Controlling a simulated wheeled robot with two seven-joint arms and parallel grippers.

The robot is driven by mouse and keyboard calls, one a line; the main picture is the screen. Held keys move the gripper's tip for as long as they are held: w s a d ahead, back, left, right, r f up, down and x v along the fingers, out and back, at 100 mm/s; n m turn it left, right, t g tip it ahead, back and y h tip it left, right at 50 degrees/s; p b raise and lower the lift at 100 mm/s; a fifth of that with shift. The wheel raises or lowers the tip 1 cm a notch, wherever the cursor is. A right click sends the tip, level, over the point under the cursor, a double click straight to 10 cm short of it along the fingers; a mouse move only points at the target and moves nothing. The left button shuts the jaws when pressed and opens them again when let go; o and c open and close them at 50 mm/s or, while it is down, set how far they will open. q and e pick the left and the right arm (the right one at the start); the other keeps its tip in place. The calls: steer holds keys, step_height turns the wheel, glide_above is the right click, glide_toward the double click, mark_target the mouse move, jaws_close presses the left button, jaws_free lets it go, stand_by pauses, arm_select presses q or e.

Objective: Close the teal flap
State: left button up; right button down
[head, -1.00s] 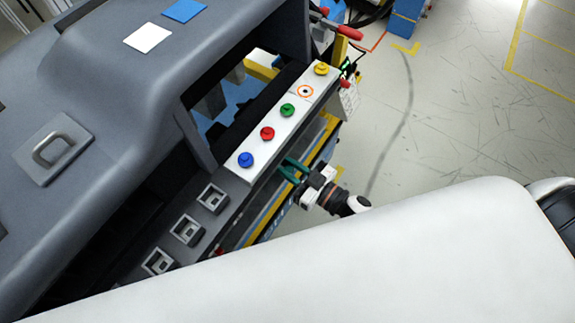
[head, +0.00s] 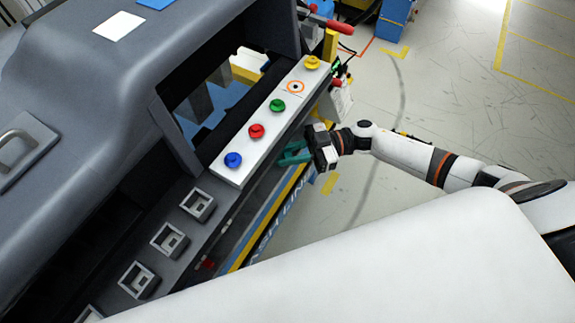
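My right gripper (head: 295,153) is at the right side of the white button panel, just beyond its edge and below the green button. Whether the prongs touch anything cannot be told. My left gripper is not in view.
The white panel (head: 225,168) carries blue (head: 233,160), red (head: 256,131), green (head: 277,105) and yellow (head: 312,62) buttons. Square sockets (head: 197,205) line the grey dashboard (head: 90,75) below it. Red-handled clamps (head: 340,27) stand at the top. Open floor (head: 450,110) lies right.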

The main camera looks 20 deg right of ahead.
steer(key=n+g+b, duration=0.1)
steer(key=g+b, duration=0.1)
steer(key=w+n+g+b, duration=0.1)
steer(key=n+g+b, duration=0.2)
steer(key=g+b, duration=0.2)
steer(key=shift+w+f+n+h, duration=0.3)
steer(key=shift+w+f+h, duration=0.1)
steer(key=shift+w+r+n+g+h+b, duration=0.2)
steer(key=shift+n+g+h+b, duration=0.2)
steer(key=shift+n+g+b, duration=0.55)
steer(key=shift+m, duration=0.25)
steer(key=c, duration=1.3)
jaws_free()
steer(key=shift+c, duration=0.2)
steer(key=shift+o, duration=0.2)
steer(key=shift+d+r, duration=0.1)
steer(key=shift+r, duration=0.05)
steer(key=shift+r, duration=0.1)
